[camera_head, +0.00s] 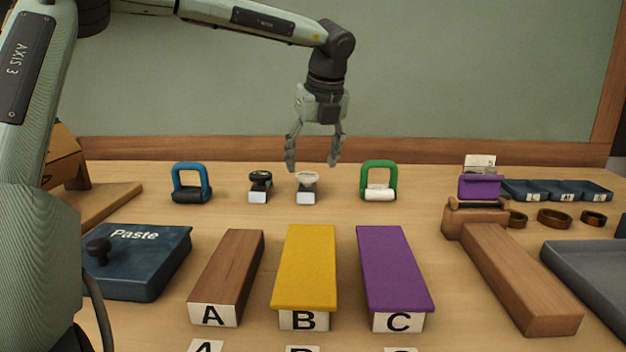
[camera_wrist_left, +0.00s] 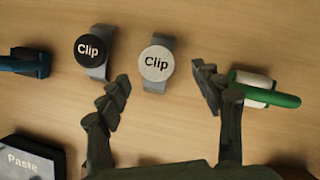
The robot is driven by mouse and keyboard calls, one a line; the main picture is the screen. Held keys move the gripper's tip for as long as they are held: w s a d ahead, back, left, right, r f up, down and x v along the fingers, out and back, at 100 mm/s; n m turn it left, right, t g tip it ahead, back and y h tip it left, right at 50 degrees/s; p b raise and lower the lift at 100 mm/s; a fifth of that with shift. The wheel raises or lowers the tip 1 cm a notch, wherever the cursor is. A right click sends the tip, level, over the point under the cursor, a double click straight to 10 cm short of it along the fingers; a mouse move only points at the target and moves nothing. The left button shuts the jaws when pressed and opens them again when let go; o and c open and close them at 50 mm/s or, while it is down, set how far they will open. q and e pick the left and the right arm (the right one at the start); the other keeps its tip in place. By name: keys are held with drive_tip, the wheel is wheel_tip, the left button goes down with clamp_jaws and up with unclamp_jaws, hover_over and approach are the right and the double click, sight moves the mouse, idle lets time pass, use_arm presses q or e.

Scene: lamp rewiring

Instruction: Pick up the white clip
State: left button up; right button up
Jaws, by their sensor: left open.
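The white clip (camera_head: 307,184) has a round pale top on a grey base and stands on the table in the middle of the head view. In the left wrist view the white clip (camera_wrist_left: 156,63) is labelled "Clip" and lies beyond and between my open fingertips. A black clip (camera_head: 260,186) stands to its left, and it also shows in the left wrist view (camera_wrist_left: 89,49). My left gripper (camera_head: 313,164) is open and empty, pointing down above the white clip, apart from it. My right gripper is in neither view.
A blue-handled item (camera_head: 191,181) stands left and a green-handled item (camera_head: 379,179) right of the clips. Blocks A (camera_head: 228,272), B (camera_head: 305,270) and C (camera_head: 393,270) lie in front. A blue Paste box (camera_head: 150,262) is at left. A wooden stand (camera_head: 520,280) is at right.

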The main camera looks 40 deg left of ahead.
sight(308, 175)
use_arm(q)
drive_tip(key=x, duration=0.3)
drive_tip(key=p+x, duration=0.1)
drive_tip(key=x, duration=0.2)
drive_tip(key=shift+s+a, duration=0.15)
drive_tip(key=shift+s, duration=0.05)
drive_tip(key=c, duration=1.2)
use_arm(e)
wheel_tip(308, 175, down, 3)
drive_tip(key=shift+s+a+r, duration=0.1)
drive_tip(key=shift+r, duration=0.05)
use_arm(q)
drive_tip(key=shift+o, duration=0.2)
drive_tip(key=shift+r, duration=0.1)
